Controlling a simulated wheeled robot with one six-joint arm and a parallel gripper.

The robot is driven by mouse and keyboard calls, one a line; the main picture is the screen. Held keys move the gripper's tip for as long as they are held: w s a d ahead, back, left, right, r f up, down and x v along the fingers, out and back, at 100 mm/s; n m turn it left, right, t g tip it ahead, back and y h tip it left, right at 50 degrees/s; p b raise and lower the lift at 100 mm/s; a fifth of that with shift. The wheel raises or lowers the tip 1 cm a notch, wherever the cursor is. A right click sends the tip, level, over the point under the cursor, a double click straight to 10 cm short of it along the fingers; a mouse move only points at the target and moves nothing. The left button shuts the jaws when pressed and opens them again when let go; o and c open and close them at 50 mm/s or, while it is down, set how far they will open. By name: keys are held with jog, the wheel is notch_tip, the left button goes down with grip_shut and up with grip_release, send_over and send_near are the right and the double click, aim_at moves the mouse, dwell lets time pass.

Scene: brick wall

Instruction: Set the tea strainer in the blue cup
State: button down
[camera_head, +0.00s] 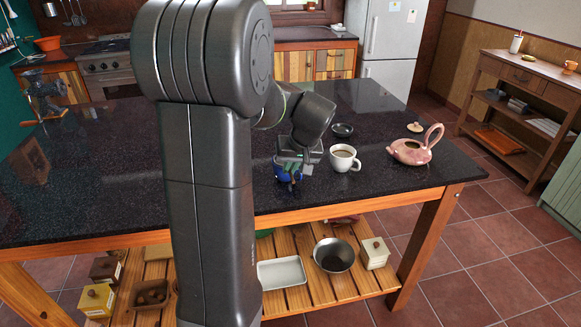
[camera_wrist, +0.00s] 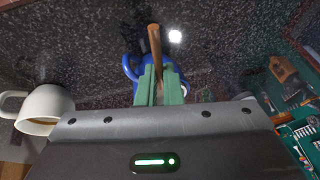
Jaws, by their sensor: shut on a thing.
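The blue cup (camera_head: 282,174) stands on the dark counter, partly covered by my gripper (camera_head: 292,168). In the wrist view the blue cup (camera_wrist: 131,66) shows just behind the green fingers of my gripper (camera_wrist: 159,82), with its handle to the left. The fingers are shut on a thin wooden handle (camera_wrist: 154,42), which looks like that of the tea strainer. The strainer's bowl is hidden, so I cannot tell whether it touches the cup or is inside it.
A white cup of brown drink (camera_head: 343,159) stands close to the right of my gripper. A pink teapot (camera_head: 409,152), its lid (camera_head: 415,127) and a small black dish (camera_head: 342,130) are farther right and back. A metal grinder (camera_head: 42,92) is at the far left. The counter's front edge is near.

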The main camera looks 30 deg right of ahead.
jog(key=c, duration=1.5)
grip_release()
jog(key=v, duration=1.3)
jog(key=shift+r, duration=0.4)
jog(key=x, duration=1.4)
jog(key=shift+s, duration=0.15)
jog(key=shift+d+r, duration=0.1)
jog(key=shift+r, duration=0.05)
